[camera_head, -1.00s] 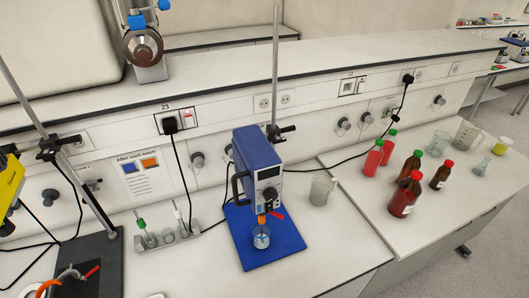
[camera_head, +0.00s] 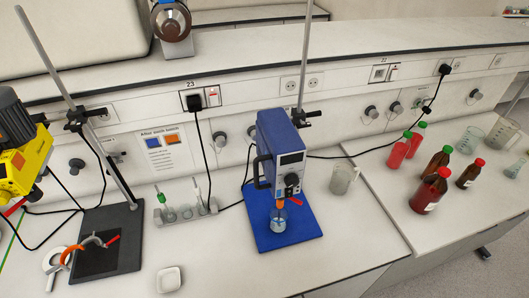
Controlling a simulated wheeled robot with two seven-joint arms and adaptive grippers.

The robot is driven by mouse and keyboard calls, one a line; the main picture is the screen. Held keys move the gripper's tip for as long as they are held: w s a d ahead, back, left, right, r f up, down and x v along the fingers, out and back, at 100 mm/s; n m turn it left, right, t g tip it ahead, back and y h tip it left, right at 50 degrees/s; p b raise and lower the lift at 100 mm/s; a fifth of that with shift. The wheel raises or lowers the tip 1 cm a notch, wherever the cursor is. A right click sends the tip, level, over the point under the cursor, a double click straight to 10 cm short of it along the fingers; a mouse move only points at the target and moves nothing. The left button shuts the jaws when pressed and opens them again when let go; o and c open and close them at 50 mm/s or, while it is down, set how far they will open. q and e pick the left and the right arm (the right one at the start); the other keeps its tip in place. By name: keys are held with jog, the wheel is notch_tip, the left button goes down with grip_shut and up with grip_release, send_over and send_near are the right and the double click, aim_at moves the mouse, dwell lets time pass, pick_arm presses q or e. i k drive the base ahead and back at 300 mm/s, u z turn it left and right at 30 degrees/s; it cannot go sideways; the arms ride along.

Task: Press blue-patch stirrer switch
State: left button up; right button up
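A blue overhead stirrer (camera_head: 278,150) hangs on a metal rod above a blue base plate (camera_head: 285,235). Its dark front panel (camera_head: 291,171) has a small display with a round knob below it. Its shaft reaches down into a small glass beaker (camera_head: 278,221). A wall socket (camera_head: 201,98) marked 23 has a black plug and a red-marked switch (camera_head: 213,95). A notice (camera_head: 163,148) on the wall shows a blue patch (camera_head: 153,142) and an orange patch (camera_head: 172,138). Neither of my grippers is in view.
A yellow stirrer (camera_head: 22,165) stands at left over a black plate (camera_head: 112,240). A vial rack (camera_head: 182,213), white dish (camera_head: 168,280) and jug (camera_head: 343,178) are on the bench. Bottles (camera_head: 428,190) and beakers stand at right. The bench front right of the blue plate is clear.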

aim_at(289, 192)
jog(key=z, duration=0.75)
jog(key=k, duration=1.45)
jog(key=u, duration=0.55)
jog(key=i, duration=1)
jog(key=u, duration=0.05)
